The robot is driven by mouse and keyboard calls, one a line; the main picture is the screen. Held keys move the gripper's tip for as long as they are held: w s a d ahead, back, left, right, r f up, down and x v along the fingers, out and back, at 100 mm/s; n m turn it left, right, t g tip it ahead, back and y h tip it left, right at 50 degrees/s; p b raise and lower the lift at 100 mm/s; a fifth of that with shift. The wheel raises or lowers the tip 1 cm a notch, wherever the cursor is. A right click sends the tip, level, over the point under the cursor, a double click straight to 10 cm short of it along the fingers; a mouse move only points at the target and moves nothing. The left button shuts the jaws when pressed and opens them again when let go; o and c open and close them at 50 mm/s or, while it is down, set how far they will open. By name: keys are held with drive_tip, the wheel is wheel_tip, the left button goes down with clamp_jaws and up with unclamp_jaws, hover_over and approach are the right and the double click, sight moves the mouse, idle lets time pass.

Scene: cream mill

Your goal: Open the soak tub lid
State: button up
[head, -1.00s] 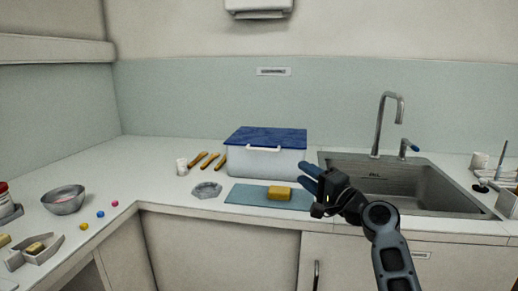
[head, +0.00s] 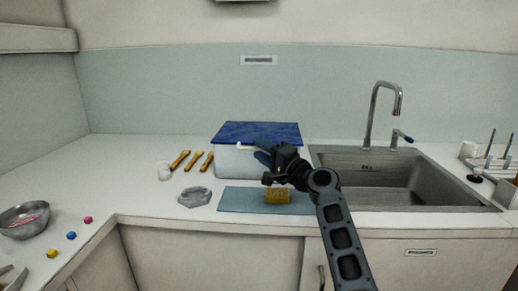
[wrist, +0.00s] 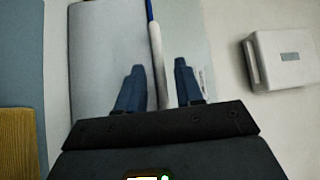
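The soak tub (head: 235,161) is a white box with a blue lid (head: 258,132), standing at the back of the counter. The lid lies flat and closed on it. A white bar handle (head: 246,147) shows at the front edge of the lid, its right part hidden by my gripper. My gripper (head: 262,151) is at the tub's front. In the wrist view my gripper (wrist: 158,82) is open, with dark blue fingers apart and the white handle (wrist: 155,45) lined up between them. I cannot tell whether the fingers touch it.
A blue mat (head: 235,200) with a yellow block (head: 277,197) lies below my gripper. The sink (head: 375,180) and tap (head: 374,115) are to the right. A grey dish (head: 195,197), a white cup (head: 164,171) and wooden-handled tools (head: 191,163) stand left of the tub.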

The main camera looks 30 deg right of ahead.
drive_tip(key=shift+w+a+r, duration=0.1)
drive_tip(key=shift+w+a, duration=0.05)
drive_tip(key=shift+w, duration=0.5)
clamp_jaws()
